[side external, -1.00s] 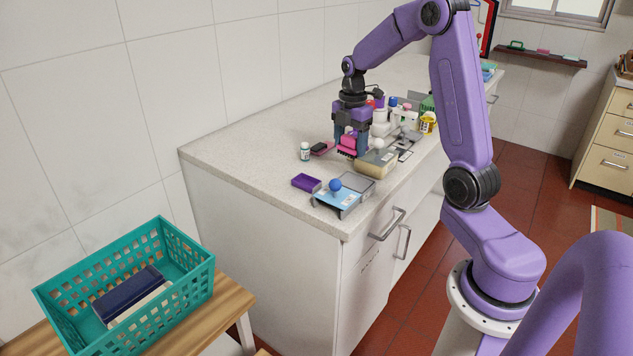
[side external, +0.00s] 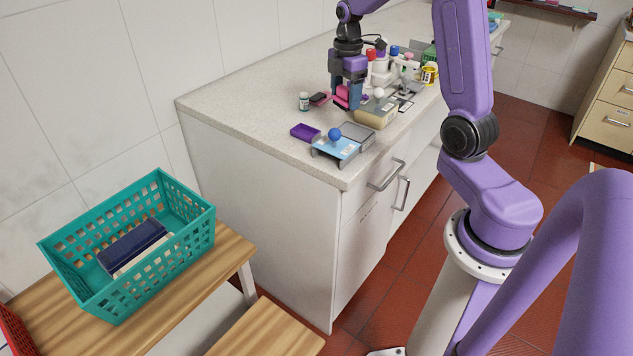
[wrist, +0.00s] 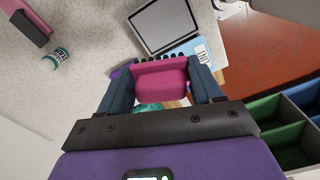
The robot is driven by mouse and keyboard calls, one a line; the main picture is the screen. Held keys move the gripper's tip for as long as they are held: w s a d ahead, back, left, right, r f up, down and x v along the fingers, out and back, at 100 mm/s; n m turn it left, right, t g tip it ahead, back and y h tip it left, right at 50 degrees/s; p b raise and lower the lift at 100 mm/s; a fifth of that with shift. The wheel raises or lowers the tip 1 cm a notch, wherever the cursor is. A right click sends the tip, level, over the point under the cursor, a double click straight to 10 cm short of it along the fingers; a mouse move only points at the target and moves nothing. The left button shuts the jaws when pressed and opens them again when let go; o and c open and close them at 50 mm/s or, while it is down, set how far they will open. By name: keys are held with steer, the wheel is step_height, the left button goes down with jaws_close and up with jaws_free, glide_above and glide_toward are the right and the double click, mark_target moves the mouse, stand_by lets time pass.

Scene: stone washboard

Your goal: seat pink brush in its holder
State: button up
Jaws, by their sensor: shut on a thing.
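My gripper (wrist: 160,88) is shut on the pink brush (wrist: 160,82), with one finger at each end of it. Dark bristles show along the brush's far edge in the wrist view. In the side view my gripper (side external: 345,98) and the brush (side external: 341,92) are over the counter, right of a small white bottle; whether the brush touches the counter is unclear. A dark block with a pink edge (side external: 318,98) lies beside that bottle, and also shows at top left in the wrist view (wrist: 32,28). I cannot tell whether it is the brush's holder.
The white bottle (side external: 304,101) stands left of my gripper. A beige block with a white knob (side external: 376,112) is close on the right. Bottles crowd behind.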

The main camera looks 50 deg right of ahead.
steer(key=s+a+r+m, duration=0.1)
steer(key=s+a+m, duration=0.2)
steer(key=a+m, duration=0.95)
steer(key=d+r+m, duration=0.3)
steer(key=d+m, duration=0.2)
steer(key=m, duration=0.1)
glide_toward(306, 133)
steer(key=shift+s+a+f, duration=0.3)
steer(key=shift+s+a, duration=0.2)
steer(key=shift+s, duration=0.05)
steer(key=shift+w+f, duration=0.2)
steer(key=shift+f, duration=1.55)
steer(key=shift+f, duration=0.3)
